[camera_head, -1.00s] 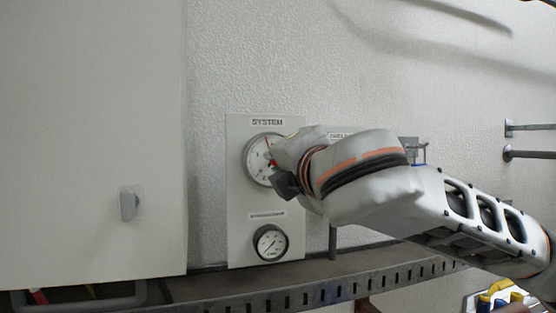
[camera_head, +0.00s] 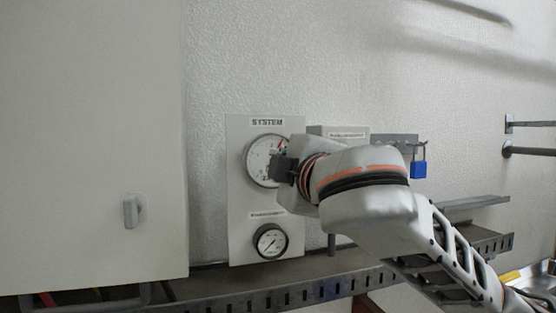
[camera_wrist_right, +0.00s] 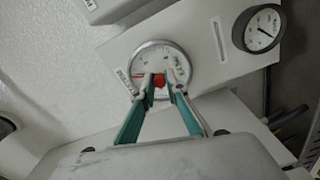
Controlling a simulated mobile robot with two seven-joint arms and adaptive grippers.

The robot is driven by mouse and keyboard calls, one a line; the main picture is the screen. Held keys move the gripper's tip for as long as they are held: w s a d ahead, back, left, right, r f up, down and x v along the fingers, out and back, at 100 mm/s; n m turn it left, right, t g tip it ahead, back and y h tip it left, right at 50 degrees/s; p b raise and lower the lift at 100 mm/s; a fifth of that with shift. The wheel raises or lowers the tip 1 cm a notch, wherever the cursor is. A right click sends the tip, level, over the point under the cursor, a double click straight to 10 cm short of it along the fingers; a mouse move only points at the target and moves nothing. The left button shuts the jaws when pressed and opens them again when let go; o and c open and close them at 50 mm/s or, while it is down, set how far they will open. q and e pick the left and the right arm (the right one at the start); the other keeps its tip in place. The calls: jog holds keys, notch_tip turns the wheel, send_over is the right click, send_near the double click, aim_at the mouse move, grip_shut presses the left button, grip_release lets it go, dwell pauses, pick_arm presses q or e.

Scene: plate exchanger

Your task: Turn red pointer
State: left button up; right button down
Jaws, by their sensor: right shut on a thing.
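The upper round gauge (camera_head: 253,166), white-faced with a "SYSTEM" label above, is on a light panel on the wall. It also shows in the right wrist view (camera_wrist_right: 144,57). Its red pointer (camera_head: 283,143) points to the upper right in the head view. In the right wrist view the red pointer's centre (camera_wrist_right: 159,79) sits between the fingertips, with a thin red line reaching left. My right gripper (camera_wrist_right: 160,84) is shut on it at the gauge's face. In the head view my wrist hides the gauge's right side. My left gripper is in neither view.
A smaller gauge (camera_head: 270,241) is below on the same panel. A blue padlock (camera_head: 419,170) hangs from a bracket to the right. A perforated metal rail (camera_head: 300,289) runs below. A cabinet door with a handle (camera_head: 131,211) is at left.

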jog(key=shift+m, duration=0.3)
jog(key=c, duration=2)
grip_release()
jog(key=shift+s, duration=0.1)
jog(key=v, duration=1.1)
jog(key=shift+s+d, duration=0.2)
jog(key=shift+s, duration=0.15)
